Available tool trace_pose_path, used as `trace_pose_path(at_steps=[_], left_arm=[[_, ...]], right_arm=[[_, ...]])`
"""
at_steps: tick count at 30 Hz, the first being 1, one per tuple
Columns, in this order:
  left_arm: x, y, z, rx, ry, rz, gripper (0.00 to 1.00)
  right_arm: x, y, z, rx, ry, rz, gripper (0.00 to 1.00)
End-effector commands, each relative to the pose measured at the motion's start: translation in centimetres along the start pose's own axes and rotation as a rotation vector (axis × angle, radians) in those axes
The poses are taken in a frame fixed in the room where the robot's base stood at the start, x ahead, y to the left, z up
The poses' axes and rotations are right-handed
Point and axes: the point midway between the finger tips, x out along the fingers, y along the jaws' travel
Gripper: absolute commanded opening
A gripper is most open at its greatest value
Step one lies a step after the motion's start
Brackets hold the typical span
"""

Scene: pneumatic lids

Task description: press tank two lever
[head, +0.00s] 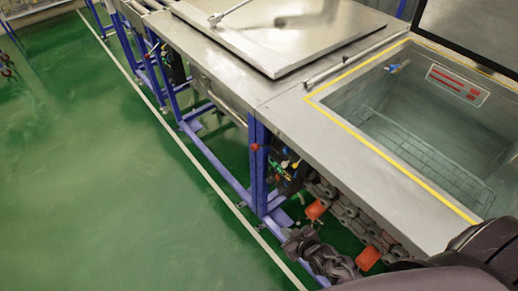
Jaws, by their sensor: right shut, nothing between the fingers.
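My right gripper (297,240) is dark and shut, with nothing in it. It is low in front of the blue frame, near the bottom middle of the head view. An orange-red lever or pedal (317,210) is just above and right of it in the picture. A second orange-red one (367,258) is further right, beside my gripper. I cannot tell which belongs to tank two, nor whether my gripper touches either. An open tank (330,118) with a yellow-edged rim is at the right; a tank with a closed steel lid (280,35) is beyond it. My left gripper is out of view.
A blue frame leg (258,165) with a red knob (254,147) stands beside valves and fittings (290,170) under the tanks. Grey chain-like parts (350,215) hang under the open tank's edge. The green floor (110,190) to the left is clear.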

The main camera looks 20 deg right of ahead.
Motion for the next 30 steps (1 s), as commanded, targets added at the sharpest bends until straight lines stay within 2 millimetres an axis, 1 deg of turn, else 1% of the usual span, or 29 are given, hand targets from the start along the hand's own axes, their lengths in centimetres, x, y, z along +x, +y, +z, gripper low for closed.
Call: trace_pose_path(at_steps=[1, 2, 3, 5, 6, 9, 10, 12, 13, 16, 25, 28, 30], left_arm=[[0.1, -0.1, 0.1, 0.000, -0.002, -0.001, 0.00], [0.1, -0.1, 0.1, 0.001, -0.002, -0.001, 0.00], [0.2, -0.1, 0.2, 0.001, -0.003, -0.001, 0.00], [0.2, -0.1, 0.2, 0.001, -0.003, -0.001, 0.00], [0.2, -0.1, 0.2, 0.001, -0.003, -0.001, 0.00], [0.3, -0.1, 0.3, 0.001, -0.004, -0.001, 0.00], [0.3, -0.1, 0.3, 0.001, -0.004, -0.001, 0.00], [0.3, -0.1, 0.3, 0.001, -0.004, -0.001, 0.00], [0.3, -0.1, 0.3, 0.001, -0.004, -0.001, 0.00], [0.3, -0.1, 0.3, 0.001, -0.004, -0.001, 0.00], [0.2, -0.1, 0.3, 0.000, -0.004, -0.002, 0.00], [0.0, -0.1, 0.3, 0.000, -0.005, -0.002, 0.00], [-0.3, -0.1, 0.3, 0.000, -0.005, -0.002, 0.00]], right_arm=[[-0.9, 1.3, -5.3, -0.038, 0.120, 0.010, 0.00], [-1.5, 1.9, -8.1, -0.060, 0.184, 0.013, 0.00], [-2.6, 2.5, -11.6, -0.090, 0.264, 0.019, 0.00], [-4.4, 3.2, -16.2, -0.135, 0.370, 0.026, 0.00], [-5.6, 3.5, -18.7, -0.161, 0.429, 0.030, 0.00], [-8.3, 3.8, -23.5, -0.217, 0.543, 0.037, 0.00], [-8.9, 3.8, -24.5, -0.230, 0.568, 0.038, 0.00], [-10.0, 3.7, -26.0, -0.250, 0.606, 0.039, 0.00], [-10.3, 3.7, -26.5, -0.256, 0.617, 0.039, 0.00], [-10.7, 3.7, -27.0, -0.263, 0.632, 0.041, 0.00], [-10.5, 3.8, -27.1, -0.262, 0.631, 0.041, 0.00], [-10.0, 3.7, -27.6, -0.260, 0.632, 0.042, 0.00], [-9.4, 3.7, -28.2, -0.260, 0.633, 0.042, 0.00]])
